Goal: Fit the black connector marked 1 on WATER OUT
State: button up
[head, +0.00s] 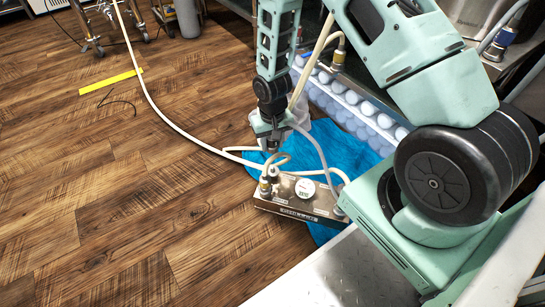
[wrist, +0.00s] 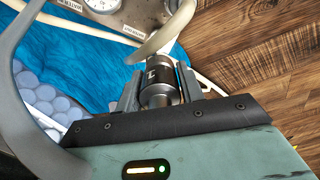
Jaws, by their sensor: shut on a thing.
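My gripper (head: 271,143) is shut on a black connector with a metal collar, which shows in the wrist view (wrist: 158,75) between the two fingers. A pale mark like a 1 is on its side, and a cream hose (wrist: 154,42) leads from its far end. In the head view the gripper hangs just above and behind the left part of a metal block (head: 325,207) with a round gauge (head: 304,188). Part of the block (wrist: 101,18) shows at the top of the wrist view.
A blue cloth (head: 345,146) lies under and behind the block. A crate of pale round-topped items (head: 357,110) stands behind it. Cream hoses (head: 170,124) cross the wooden floor and loop around the block. The floor at left is mostly clear, with a yellow strip (head: 111,82).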

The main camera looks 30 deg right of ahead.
jog(key=b, duration=0.5)
send_over(272, 167)
jog(key=shift+s+f, duration=0.1)
jog(key=shift+f, duration=3.25)
jog(key=shift+f+b, duration=0.55)
jog(key=shift+f, duration=0.4)
jog(key=shift+f+b, duration=0.35)
jog(key=shift+f, duration=0.95)
jog(key=o, duration=1.1)
jog(key=shift+o, duration=0.2)
jog(key=shift+r, duration=0.1)
notch_tip(272, 167, up, 17)
jog(key=p, duration=1)
jog(key=shift+r, duration=0.1)
